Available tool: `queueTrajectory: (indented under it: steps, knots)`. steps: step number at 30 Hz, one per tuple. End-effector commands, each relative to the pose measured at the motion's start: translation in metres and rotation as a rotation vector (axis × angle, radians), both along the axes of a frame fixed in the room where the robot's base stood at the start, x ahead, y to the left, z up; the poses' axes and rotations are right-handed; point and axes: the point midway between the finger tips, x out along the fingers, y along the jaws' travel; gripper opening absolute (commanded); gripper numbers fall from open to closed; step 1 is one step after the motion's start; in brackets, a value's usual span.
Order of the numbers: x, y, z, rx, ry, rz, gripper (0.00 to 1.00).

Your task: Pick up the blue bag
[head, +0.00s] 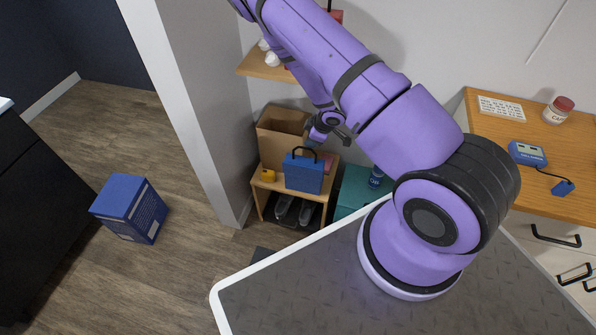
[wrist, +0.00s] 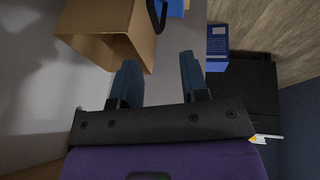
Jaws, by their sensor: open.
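The blue bag (head: 304,174) stands upright on a small wooden shelf unit (head: 256,190), with its black handle raised. In the wrist view, the handle and a small blue part of the bag (wrist: 174,8) show at the top edge, beyond the fingertips. My gripper (head: 313,142) is just above and behind the bag in the head view. It is open and empty in the wrist view (wrist: 158,60), its two fingers apart. Any contact between fingers and handle cannot be seen.
A cardboard box (head: 282,125) stands behind the bag, and a small yellow object (head: 268,176) lies left of it. Shoes (head: 284,207) sit below. A teal box (head: 352,192) is to the right. A wall (head: 196,90) borders the left. A blue box (head: 130,208) stands on the floor.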

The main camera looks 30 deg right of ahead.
Motion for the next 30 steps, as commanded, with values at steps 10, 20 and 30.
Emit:
queueTrajectory:
  steps: [10,20,30]
  knots:
    - [0.017,0.006,-0.040,-0.002,0.002,0.003,0.41]
    - [0.025,0.008,-0.058,-0.001,0.001,0.002,0.41]
    - [0.041,0.011,-0.090,-0.001,0.001,0.003,0.41]
